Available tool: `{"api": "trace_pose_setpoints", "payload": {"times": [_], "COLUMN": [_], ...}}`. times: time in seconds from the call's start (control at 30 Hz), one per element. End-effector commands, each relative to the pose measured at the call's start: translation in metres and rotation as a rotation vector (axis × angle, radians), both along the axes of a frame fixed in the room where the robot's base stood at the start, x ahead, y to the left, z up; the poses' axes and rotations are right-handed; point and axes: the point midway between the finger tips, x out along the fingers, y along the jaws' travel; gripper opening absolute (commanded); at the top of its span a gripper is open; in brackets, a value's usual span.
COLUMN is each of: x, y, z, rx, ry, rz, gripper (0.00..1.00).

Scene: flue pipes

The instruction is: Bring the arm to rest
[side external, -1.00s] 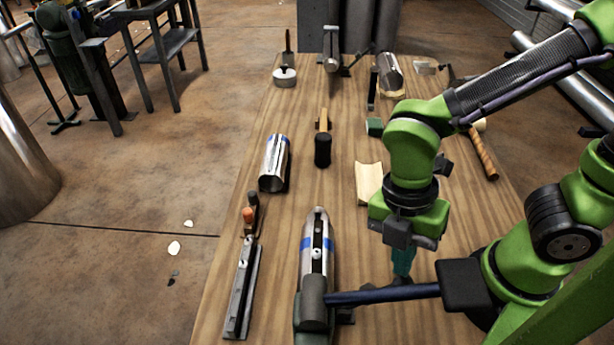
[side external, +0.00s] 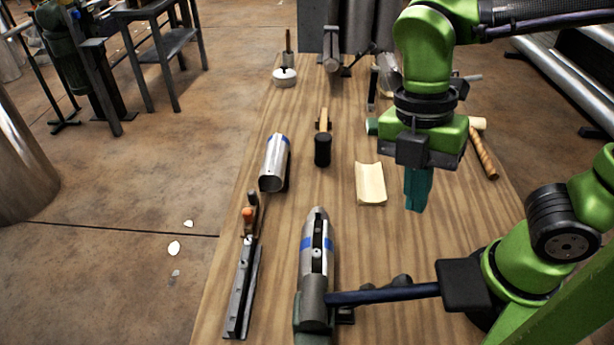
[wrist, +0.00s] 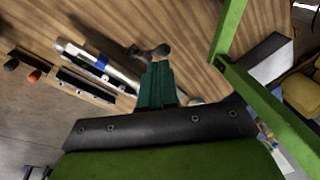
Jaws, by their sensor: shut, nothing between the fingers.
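My gripper (side external: 417,190) is in the side view at right of centre, raised clear above the wooden table (side external: 340,225). Its teal fingers are together with nothing between them, pointing down. In the wrist view the shut fingers (wrist: 158,84) show above the wood, with a dark tool head beyond their tips. The metal pipe with a blue band (side external: 317,250) lies at the front of the table, on a dark support, to the left of and below my gripper in the picture. It also shows in the wrist view (wrist: 100,62).
A curved pale wood block (side external: 370,184) lies left of my gripper. A second pipe piece (side external: 274,163), a black-headed mallet (side external: 323,150) and a long steel bar (side external: 243,290) lie further left. A hammer with a wooden handle (side external: 484,158) is at right. The air around my gripper looks free.

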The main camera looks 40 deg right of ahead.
Motion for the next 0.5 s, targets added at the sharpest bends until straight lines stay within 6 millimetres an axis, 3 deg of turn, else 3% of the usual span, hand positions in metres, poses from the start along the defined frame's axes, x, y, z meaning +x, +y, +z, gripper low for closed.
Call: {"api": "trace_pose_setpoints", "payload": {"times": [0.13, 0.5], "x": [-0.0014, -0.0015], "y": [-0.0033, -0.0037], "z": [0.0087, 0.0097], "rx": [0.001, -0.001], "ry": [-0.001, 0.001], "rz": [0.000, -0.008], "gripper": [0.00, 0.00]}}
